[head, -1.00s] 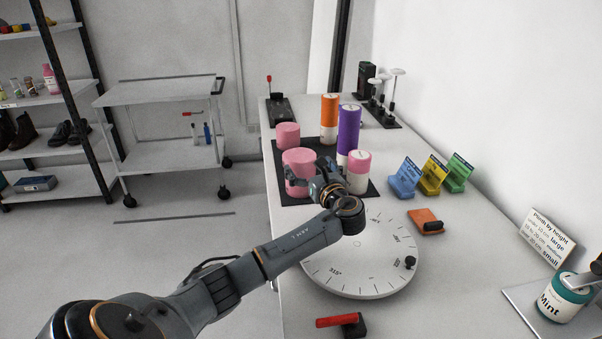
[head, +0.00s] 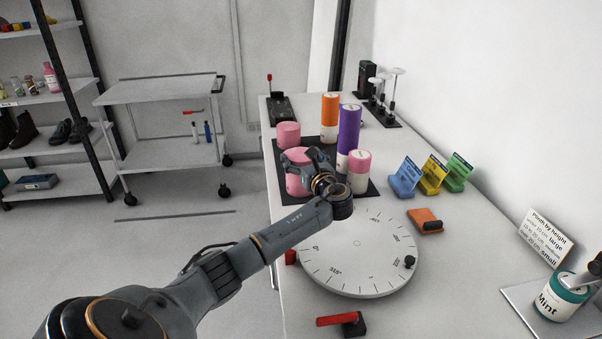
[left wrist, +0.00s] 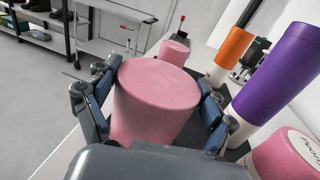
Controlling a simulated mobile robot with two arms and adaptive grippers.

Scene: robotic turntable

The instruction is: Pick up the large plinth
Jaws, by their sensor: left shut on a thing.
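A wide, short pink cylinder (head: 295,184), the broadest of the plinths, stands upright on the dark mat (head: 288,199) at the table's left edge. My left gripper (head: 312,163) is shut on it. In the left wrist view the fingers press on opposite sides of the pink cylinder (left wrist: 155,100), near its upper part. It appears to be still on the mat; its base is partly hidden.
A smaller pink cylinder (head: 288,135), an orange one (head: 330,112), a purple one (head: 349,130) and a pink-topped one (head: 359,172) stand close by. The white turntable (head: 360,265) is in front, empty. Coloured cards (head: 432,176) stand to the right, and a Mint can (head: 562,300) stands at lower right.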

